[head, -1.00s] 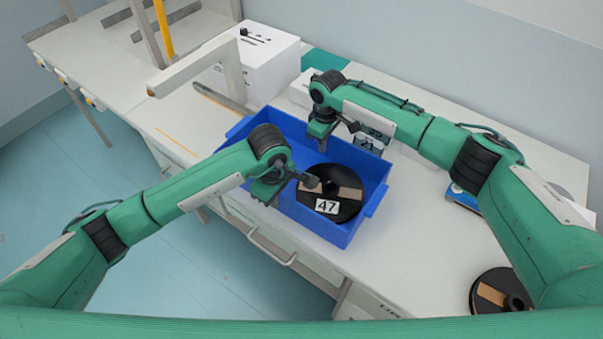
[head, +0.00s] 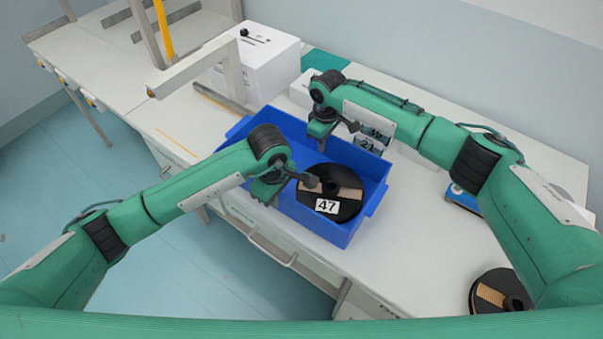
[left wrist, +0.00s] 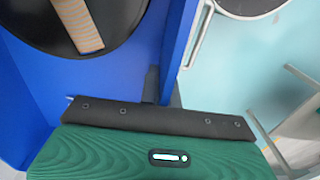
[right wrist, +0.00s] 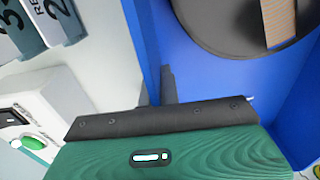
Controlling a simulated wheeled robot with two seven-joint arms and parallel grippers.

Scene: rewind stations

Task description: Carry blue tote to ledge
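The blue tote (head: 372,205) is at the front edge of the white bench, with a black spool labelled 47 (head: 340,208) lying inside. I cannot tell whether its base touches the bench. My left gripper (head: 268,196) is at the tote's near-left long wall. In the left wrist view its fingers (left wrist: 163,88) straddle that wall (left wrist: 178,40). My right gripper (head: 320,138) is at the opposite long wall. In the right wrist view its fingers (right wrist: 157,86) straddle that wall (right wrist: 143,35). Both look shut on the tote; the fingertips are partly hidden.
Numbered grey boxes (head: 370,144) stand just behind the tote. A white box (head: 262,62) and a pale arm-like frame (head: 200,65) are further back left. Another black spool (head: 498,292) lies at the right. A blue device (head: 462,198) is partly behind my right arm. Floor is open at left.

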